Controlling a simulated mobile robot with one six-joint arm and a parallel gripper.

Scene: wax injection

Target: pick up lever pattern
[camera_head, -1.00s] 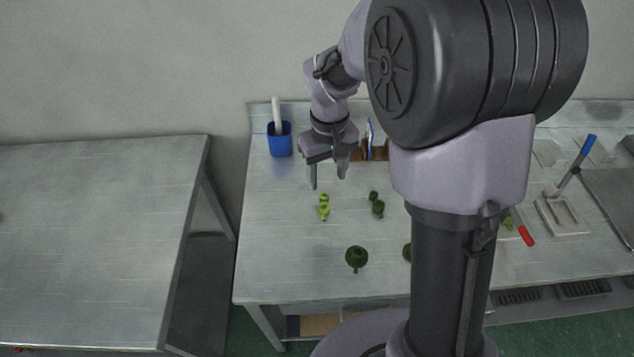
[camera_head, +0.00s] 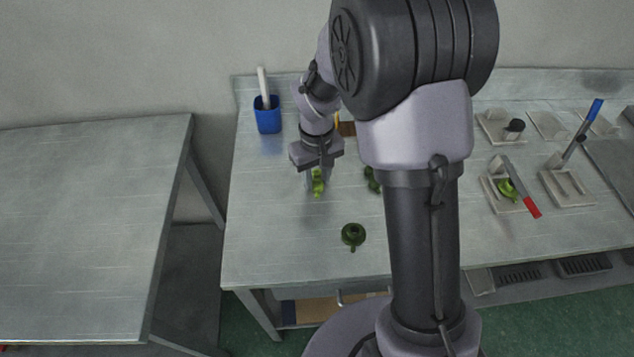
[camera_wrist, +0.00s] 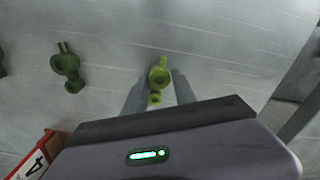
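A bright green lever-shaped pattern (camera_head: 318,188) lies on the metal table beneath my gripper (camera_head: 316,180). In the wrist view the bright green pattern (camera_wrist: 158,76) has a round hub, a short stub and a smaller round end. The fingers of my gripper (camera_wrist: 159,92) are apart, one on each side of it, with the smaller end between them. I see no firm grip on it. A darker green piece of similar shape (camera_wrist: 66,65) lies to the left in the wrist view; in the head view this darker piece (camera_head: 371,178) is partly hidden by my arm.
A dark green round piece (camera_head: 353,235) lies nearer the front. A blue cup (camera_head: 267,116) stands at the back left. Grey molds, one at the right (camera_head: 568,188), stand beyond my arm.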

